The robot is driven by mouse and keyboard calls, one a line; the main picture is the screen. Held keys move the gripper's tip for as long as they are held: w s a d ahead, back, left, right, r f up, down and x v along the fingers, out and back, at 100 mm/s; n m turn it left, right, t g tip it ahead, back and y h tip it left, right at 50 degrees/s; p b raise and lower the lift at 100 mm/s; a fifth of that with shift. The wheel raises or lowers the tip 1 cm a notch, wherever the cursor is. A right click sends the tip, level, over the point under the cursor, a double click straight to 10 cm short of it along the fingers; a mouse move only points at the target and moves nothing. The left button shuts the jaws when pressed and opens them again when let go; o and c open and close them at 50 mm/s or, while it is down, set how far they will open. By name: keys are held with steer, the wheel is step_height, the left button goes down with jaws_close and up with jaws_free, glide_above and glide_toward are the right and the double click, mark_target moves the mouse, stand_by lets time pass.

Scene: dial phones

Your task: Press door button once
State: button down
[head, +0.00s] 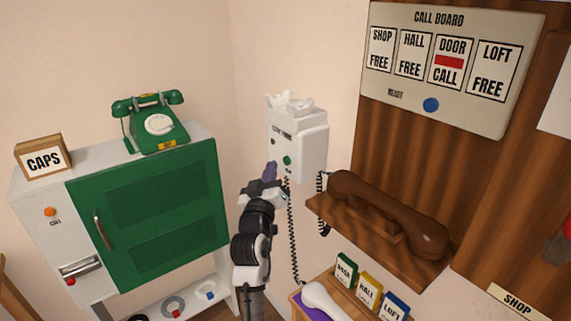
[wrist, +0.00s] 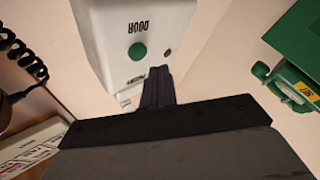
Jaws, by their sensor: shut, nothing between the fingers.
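The white door phone box (head: 300,140) is on the wall in the middle of the head view, with a cradle on top. In the wrist view the box (wrist: 110,25) shows upside down, lettered DOOR, with the green button (wrist: 138,51) clear of the fingers. My gripper (head: 270,174) is shut and empty, just below and left of the button. In the wrist view its fingertips (wrist: 157,78) are close beside the button; contact cannot be told.
The call board (head: 450,60) shows DOOR CALL with a red flag; SHOP, HALL and LOFT read FREE. A brown handset (head: 390,210) lies on a wooden shelf at right. A coiled cord (head: 291,230) hangs below the box. A green phone (head: 155,122) tops the cabinet (head: 150,210) at left.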

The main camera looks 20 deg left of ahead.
steer(key=s+a+b, duration=0.1)
steer(key=s+a, duration=0.1)
steer(key=s, duration=0.1)
steer(key=shift+a+b, duration=0.15)
steer(key=shift+b, duration=0.25)
stand_by(0.4)
